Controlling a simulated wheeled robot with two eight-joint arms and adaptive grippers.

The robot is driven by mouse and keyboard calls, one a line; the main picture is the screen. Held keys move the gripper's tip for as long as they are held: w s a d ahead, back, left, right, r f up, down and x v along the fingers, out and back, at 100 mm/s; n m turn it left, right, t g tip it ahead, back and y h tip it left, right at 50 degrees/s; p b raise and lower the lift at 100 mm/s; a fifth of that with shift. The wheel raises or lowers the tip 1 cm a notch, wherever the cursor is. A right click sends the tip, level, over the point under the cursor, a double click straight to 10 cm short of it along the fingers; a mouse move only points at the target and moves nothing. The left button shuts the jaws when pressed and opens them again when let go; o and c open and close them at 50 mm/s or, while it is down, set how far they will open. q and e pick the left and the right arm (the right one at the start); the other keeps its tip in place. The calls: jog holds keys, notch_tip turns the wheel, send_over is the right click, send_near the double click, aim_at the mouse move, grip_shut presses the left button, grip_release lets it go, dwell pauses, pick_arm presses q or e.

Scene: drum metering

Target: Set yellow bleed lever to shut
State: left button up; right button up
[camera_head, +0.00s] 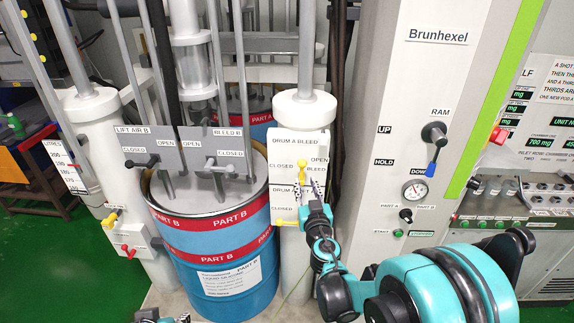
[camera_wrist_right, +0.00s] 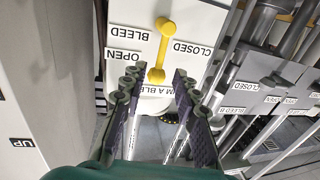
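The yellow bleed lever (camera_head: 302,174) is on the white DRUM A BLEED panel (camera_head: 287,144). Its handle hangs roughly straight down, between CLOSED on the left and OPEN on the right. In the right wrist view the yellow lever (camera_wrist_right: 161,48) appears upside down, with its knob at the top. My right gripper (camera_head: 308,190) is open, just below and in front of the lever. Its fingers (camera_wrist_right: 156,92) stand apart, one on each side of the lever's line, and touch nothing that I can see. Of my left gripper (camera_head: 165,317), only dark fingertips show, apart, at the bottom edge.
A blue PART B drum (camera_head: 222,262) stands left of the panel, with black and grey levers above it. Another yellow lever (camera_head: 284,222) is on the panel below. The Brunhexel cabinet (camera_head: 370,130), with gauge and knobs, stands close on the right.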

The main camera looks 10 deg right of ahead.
aim_at(302, 172)
jog(key=w, duration=0.7)
jog(key=shift+w+d+b, duration=0.3)
jog(key=shift+w, duration=0.05)
grip_shut()
